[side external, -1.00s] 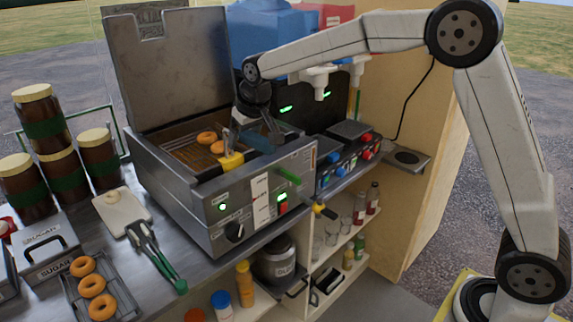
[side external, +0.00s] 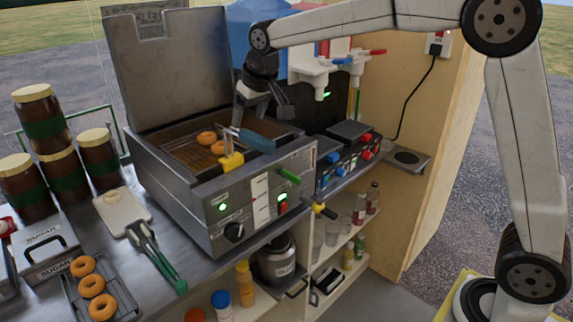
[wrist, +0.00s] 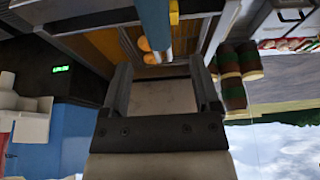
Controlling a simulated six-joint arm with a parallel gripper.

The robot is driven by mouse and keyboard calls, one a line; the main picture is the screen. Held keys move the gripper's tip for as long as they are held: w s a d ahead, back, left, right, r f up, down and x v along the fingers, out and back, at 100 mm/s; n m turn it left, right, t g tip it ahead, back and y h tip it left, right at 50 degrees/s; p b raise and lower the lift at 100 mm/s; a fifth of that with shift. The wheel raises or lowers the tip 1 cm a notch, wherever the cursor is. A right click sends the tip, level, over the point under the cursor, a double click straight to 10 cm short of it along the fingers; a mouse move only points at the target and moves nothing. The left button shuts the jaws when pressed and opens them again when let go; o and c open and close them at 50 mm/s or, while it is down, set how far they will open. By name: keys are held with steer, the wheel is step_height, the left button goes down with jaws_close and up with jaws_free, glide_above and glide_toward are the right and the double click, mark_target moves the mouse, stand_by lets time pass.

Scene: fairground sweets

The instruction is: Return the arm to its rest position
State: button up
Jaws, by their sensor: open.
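My gripper (side external: 266,103) is open and empty. It hangs above the back right part of the fryer (side external: 172,203), with a gap between it and the blue handle (side external: 258,140). In the wrist view my two fingers (wrist: 163,78) stand apart with nothing between them, and the blue handle (wrist: 154,22) shows beyond them. My arm reaches across from the right, its upper links raised. Orange doughnuts (side external: 206,138) sit in the fryer, beside a yellow clip (side external: 231,162) at its front edge.
The fryer's raised lid (side external: 170,70) stands behind and left of my gripper. White dispensers (side external: 318,70) are close on the right, below my arm. Jars (side external: 98,160), tongs (side external: 150,250) and a doughnut tray (side external: 125,297) are at left. A wooden panel (side external: 450,130) stands at right.

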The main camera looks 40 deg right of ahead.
steer(key=s+a+f+n+t+y, duration=0.1)
steer(key=s+a+f+n, duration=0.65)
steer(key=s, duration=0.35)
steer(key=s+d+f+m+g+h, duration=0.1)
steer(key=s+d+f+m+g, duration=0.2)
steer(key=s+d+f+m, duration=0.4)
steer(key=s+d+f, duration=0.4)
steer(key=s+d, duration=0.1)
steer(key=s, duration=0.2)
steer(key=shift+s+f, duration=0.3)
steer(key=shift+s, duration=0.1)
steer(key=shift+d+m, duration=0.1)
steer(key=shift+m, duration=0.15)
